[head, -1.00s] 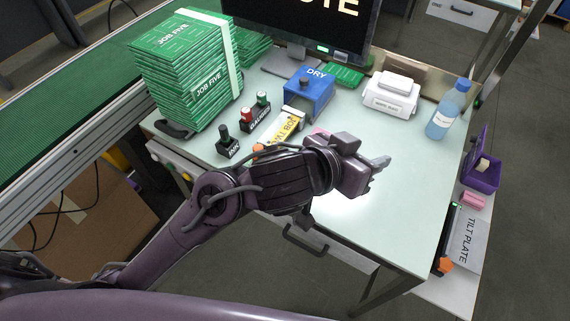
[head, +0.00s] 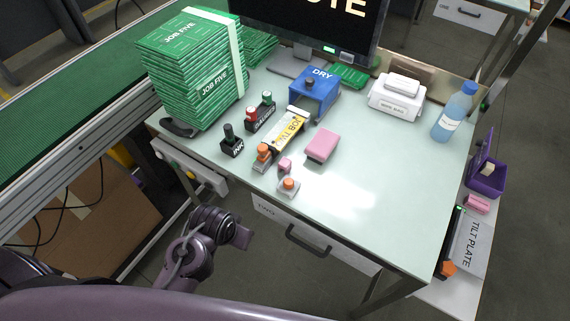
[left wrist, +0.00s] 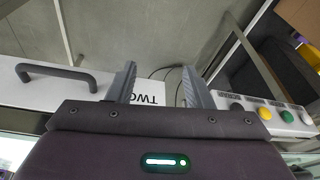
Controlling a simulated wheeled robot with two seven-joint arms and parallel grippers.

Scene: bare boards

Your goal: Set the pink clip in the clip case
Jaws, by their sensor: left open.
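A pink piece (head: 476,204) lies on the low white shelf at the right, in front of an open purple case (head: 484,182) with a pale item inside. They may be the clip and the clip case, but I cannot tell for sure. A larger pink block (head: 322,146) lies on the table, and a small pink piece (head: 285,165) lies beside an orange-topped grey part. My left gripper (head: 242,236) is off the table's front edge, apart from all of these. In the left wrist view its two fingers (left wrist: 158,85) are apart with nothing between them. My right gripper is not in view.
A tall green stack (head: 190,70), a blue DRY box (head: 314,95), stampers and a yellow-labelled holder occupy the table's left and middle. A white box (head: 396,97) and blue bottle (head: 454,112) stand at the back right. The table's front right is clear.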

